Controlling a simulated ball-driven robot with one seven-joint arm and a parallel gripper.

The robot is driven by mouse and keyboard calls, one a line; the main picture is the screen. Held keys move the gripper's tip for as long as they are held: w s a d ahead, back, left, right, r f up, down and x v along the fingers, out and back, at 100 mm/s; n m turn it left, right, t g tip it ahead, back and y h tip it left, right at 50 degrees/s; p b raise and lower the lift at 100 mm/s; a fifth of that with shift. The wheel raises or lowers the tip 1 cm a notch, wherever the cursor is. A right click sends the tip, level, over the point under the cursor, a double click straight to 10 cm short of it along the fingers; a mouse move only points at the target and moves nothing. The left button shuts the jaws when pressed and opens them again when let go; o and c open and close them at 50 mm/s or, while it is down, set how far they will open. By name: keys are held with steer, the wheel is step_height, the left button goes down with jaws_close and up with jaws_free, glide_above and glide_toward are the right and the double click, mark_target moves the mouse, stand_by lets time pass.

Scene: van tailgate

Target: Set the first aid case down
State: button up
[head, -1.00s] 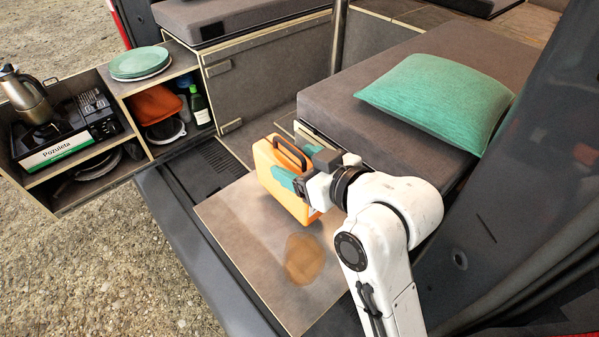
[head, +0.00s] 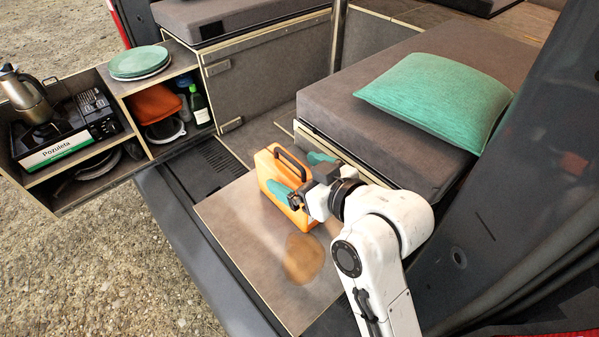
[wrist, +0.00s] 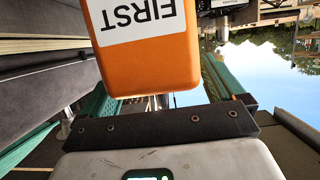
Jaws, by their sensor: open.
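The orange first aid case (head: 266,172) stands upright on the brown board at the tailgate, its dark handle on top. In the wrist view the case (wrist: 165,72) shows upside down, with a white label reading "FIRST". My gripper (head: 301,174) is open, with one teal finger on the near side of the case and the other on its far side. In the wrist view the teal fingers stand apart to the left and right of the case. The case's lower right part is hidden behind my gripper in the head view.
The brown board (head: 240,222) has free room in front of the case. A grey cushioned bench (head: 375,125) with a teal pillow (head: 437,98) lies to the right. An open kitchen unit with a stove (head: 70,130) and stacked plates (head: 140,62) stands at the left.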

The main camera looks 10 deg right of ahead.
steer(key=shift+r, duration=0.25)
steer(key=p+v, duration=0.2)
steer(key=v, duration=1)
steer(key=shift+f, duration=0.15)
